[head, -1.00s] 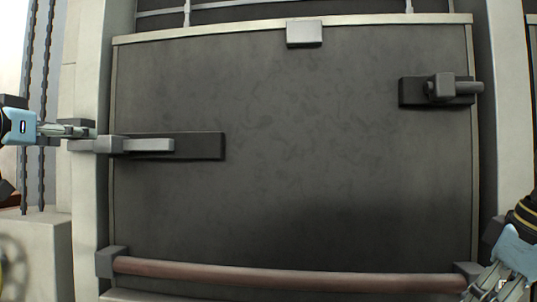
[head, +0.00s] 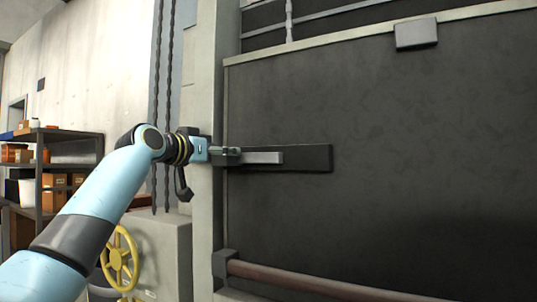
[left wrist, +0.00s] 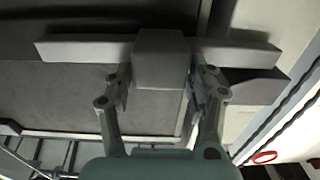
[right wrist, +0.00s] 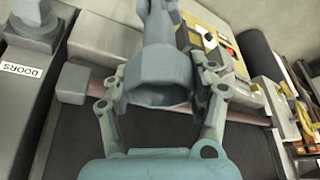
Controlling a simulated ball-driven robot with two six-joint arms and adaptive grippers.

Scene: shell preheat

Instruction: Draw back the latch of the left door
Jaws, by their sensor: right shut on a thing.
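The left door (head: 400,200) is a dark panel. Its latch is a light grey bar (head: 265,157) on a black plate (head: 318,158), reaching left to the door frame. My left gripper (head: 226,152) is at the bar's left end. In the left wrist view its fingers (left wrist: 162,88) stand on either side of the latch's grey block (left wrist: 162,60), with narrow gaps, so the jaws look open around it. My right gripper (right wrist: 163,95) is outside the head view; its wrist view shows it shut on a grey lever (right wrist: 160,70) with a hollow, ring-like end.
A brown rail (head: 300,278) runs along the door's bottom. A grey block (head: 416,34) sits on the door's top edge. A yellow handwheel (head: 119,258) and loaded shelves (head: 50,170) are at left. A "DOORS" label (right wrist: 22,70) shows in the right wrist view.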

